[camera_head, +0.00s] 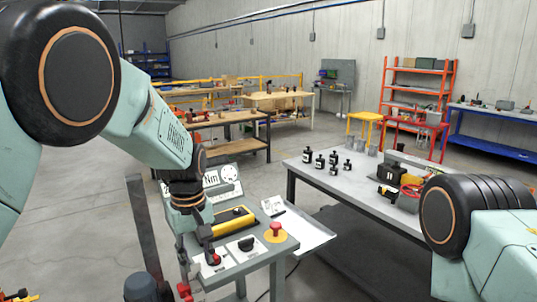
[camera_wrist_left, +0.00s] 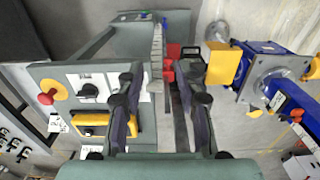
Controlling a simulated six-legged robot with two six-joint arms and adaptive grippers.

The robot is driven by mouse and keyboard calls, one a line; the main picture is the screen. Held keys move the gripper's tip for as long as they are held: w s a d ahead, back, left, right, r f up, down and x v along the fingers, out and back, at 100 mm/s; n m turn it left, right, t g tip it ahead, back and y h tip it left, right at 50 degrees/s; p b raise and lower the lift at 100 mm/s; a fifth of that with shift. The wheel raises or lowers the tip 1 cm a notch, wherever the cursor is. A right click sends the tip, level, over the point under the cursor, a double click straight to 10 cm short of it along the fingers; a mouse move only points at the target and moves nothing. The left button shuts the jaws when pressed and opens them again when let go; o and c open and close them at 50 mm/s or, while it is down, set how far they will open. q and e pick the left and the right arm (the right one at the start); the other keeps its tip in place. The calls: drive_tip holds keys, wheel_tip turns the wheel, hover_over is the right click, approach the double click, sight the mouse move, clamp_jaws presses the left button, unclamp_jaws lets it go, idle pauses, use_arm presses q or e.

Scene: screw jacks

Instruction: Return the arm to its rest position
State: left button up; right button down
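My left arm comes in from the left in the head view, and its left gripper (camera_head: 196,250) points down over the left side of a grey-green control console (camera_head: 245,262). In the left wrist view the two dark fingers of the left gripper (camera_wrist_left: 155,78) stand apart with nothing held between them. The console (camera_wrist_left: 60,75) lies to the left of and beneath the fingers there. My right arm shows only as a link at the right edge of the head view; its gripper is out of the picture.
The console carries a red mushroom button (camera_head: 275,230), a black knob (camera_head: 246,243) and a yellow device (camera_head: 232,220). A grey worktable (camera_head: 310,170) with several black bottles stands to the right. A blue jack (camera_wrist_left: 265,75) with yellow parts stands right of the fingers in the wrist view.

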use_arm(q)
drive_tip(key=w+a+f+m+t, duration=0.2)
drive_tip(key=w+f+m+t, duration=0.15)
drive_tip(key=f, duration=0.25)
drive_tip(key=s+a+f+m+b, duration=0.25)
drive_tip(key=s+f+b, duration=0.6)
drive_tip(key=f, duration=0.85)
drive_tip(key=s+a+f+g+b, duration=0.1)
drive_tip(key=s+f+b, duration=0.3)
drive_tip(key=s+f, duration=0.3)
drive_tip(key=s+f+g+b, duration=0.1)
drive_tip(key=s+f+b, duration=0.3)
drive_tip(key=s+f, duration=0.4)
drive_tip(key=s+a+f+g+b, duration=0.1)
drive_tip(key=s+f+b, duration=0.3)
drive_tip(key=s, duration=1.3)
wheel_tip(320, 180, down, 4)
drive_tip(key=shift+s+a+r+g, duration=0.2)
drive_tip(key=shift+a+r+g, duration=0.05)
drive_tip(key=shift+a+g, duration=0.1)
